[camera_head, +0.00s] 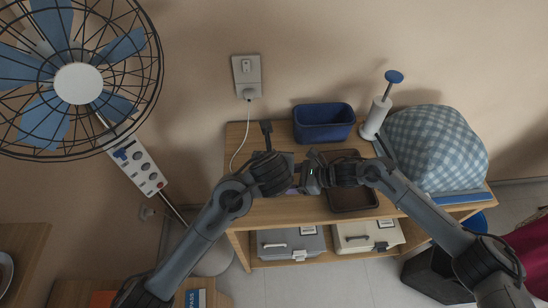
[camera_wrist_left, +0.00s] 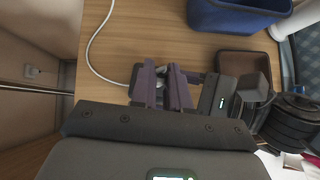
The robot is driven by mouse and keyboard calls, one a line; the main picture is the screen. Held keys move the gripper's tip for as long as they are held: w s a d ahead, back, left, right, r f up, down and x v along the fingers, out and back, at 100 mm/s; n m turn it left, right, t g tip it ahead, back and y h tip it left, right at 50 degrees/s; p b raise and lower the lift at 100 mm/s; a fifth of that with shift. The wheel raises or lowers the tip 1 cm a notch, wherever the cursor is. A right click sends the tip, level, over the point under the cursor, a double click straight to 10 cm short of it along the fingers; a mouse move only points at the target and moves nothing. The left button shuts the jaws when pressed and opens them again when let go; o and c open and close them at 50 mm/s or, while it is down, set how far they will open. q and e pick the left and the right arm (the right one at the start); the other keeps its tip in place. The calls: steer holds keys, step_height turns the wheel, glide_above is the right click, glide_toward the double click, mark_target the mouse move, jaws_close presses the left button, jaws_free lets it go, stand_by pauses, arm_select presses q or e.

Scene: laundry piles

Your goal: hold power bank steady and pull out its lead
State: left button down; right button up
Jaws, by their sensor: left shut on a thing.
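A white lead (camera_head: 238,152) hangs from the wall socket and curves down onto the wooden table. In the left wrist view the lead (camera_wrist_left: 91,50) runs in behind my left gripper's fingers. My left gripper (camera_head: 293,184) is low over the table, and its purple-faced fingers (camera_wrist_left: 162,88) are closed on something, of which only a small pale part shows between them. I take it for the power bank, but it is mostly hidden. My right gripper (camera_head: 312,176) is close beside the left fingers; its own fingers are not clear, and I cannot tell whether it touches the lead or power bank.
A brown tray (camera_head: 352,198) lies under and beside my right wrist. A blue bin (camera_head: 324,122), a white pump-like cylinder (camera_head: 378,115) and a checked cloth heap (camera_head: 432,145) stand along the back. A fan (camera_head: 78,83) is at left. Grey and white boxes sit on the lower shelf.

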arm_select(q)
steer(key=shift+r, duration=2.9)
steer(key=shift+n, duration=0.3)
steer(key=s+a+f+n+y, duration=0.2)
steer(key=a+f+n+y, duration=0.1)
steer(key=a+f, duration=0.5)
steer(key=shift+s+a+f+n+y, duration=0.15)
steer(key=shift+s+f+n+y, duration=0.2)
steer(key=shift+f+n, duration=0.2)
steer(key=shift+f, duration=0.1)
